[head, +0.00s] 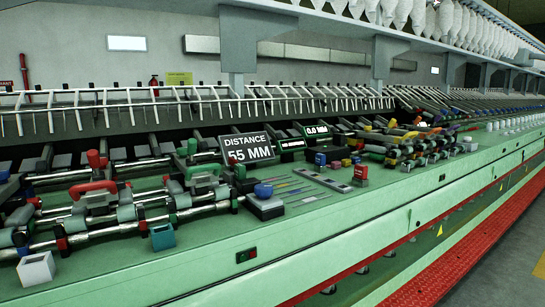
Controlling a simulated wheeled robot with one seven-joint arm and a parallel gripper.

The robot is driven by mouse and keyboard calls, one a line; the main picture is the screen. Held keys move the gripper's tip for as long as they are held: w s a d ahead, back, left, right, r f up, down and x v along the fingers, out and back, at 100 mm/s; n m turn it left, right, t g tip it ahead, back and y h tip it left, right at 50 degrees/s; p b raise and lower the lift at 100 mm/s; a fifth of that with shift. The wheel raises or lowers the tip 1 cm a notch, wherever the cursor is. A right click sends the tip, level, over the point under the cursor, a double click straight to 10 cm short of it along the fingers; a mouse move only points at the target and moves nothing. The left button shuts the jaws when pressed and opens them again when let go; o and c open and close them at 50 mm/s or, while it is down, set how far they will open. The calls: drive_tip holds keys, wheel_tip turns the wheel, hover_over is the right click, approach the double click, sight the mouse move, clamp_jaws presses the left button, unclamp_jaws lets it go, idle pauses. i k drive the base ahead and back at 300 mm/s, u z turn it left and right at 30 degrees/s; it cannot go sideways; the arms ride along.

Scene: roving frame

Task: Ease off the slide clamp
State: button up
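A long green roving frame runs from the near left to the far right. I cannot tell for sure which part is the slide clamp. Several small clamp-like blocks sit on and beside the steel roller bars (130,232). One is a dark block with a blue knob (263,190), on the green deck (300,224) just below a dark sign reading "DISTANCE 55 MM" (249,148). A smaller display reads "0.0 MM" (317,130). Red and green handles (92,189) lie over the rollers at left. My gripper is not in view.
A white open cube (36,268) and a teal cube (162,236) stand on the deck's near edge. Thin coloured rods and a grey plate (322,179) lie right of the blue knob. A red walkway (470,234) runs along the front. White bobbins (455,22) hang above.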

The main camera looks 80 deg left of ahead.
sight(232, 161)
drive_tip(key=i, duration=1.3)
drive_tip(key=u, duration=3.5)
drive_tip(key=i, duration=1.2)
drive_tip(key=u, duration=0.05)
